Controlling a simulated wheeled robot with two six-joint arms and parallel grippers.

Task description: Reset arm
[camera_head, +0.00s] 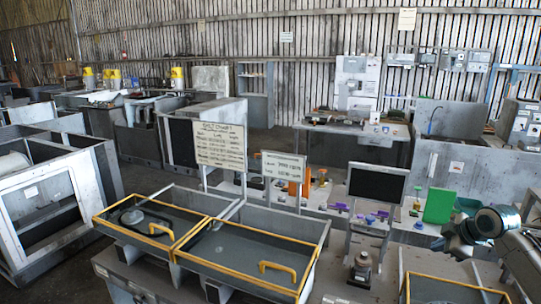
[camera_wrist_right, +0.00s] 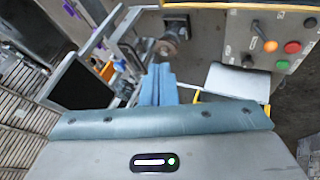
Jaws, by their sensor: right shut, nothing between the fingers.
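My right arm comes in from the right edge in the head view, and its gripper (camera_head: 440,243) is small and partly hidden there by its own links. In the right wrist view, the blue fingers of the right gripper (camera_wrist_right: 158,72) are together with nothing between them. A round metal fixture (camera_wrist_right: 168,44) lies just beyond the fingertips in that view. It looks to be the small metal fixture (camera_head: 362,268) on the bench in the head view. My left gripper is not in view.
Two grey trays with yellow rims (camera_head: 245,284) stand at the front. A dark screen (camera_head: 377,183) and a green panel (camera_head: 439,205) stand near my right arm. A control panel (camera_wrist_right: 268,45) with an orange-tipped lever and buttons is close in the wrist view.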

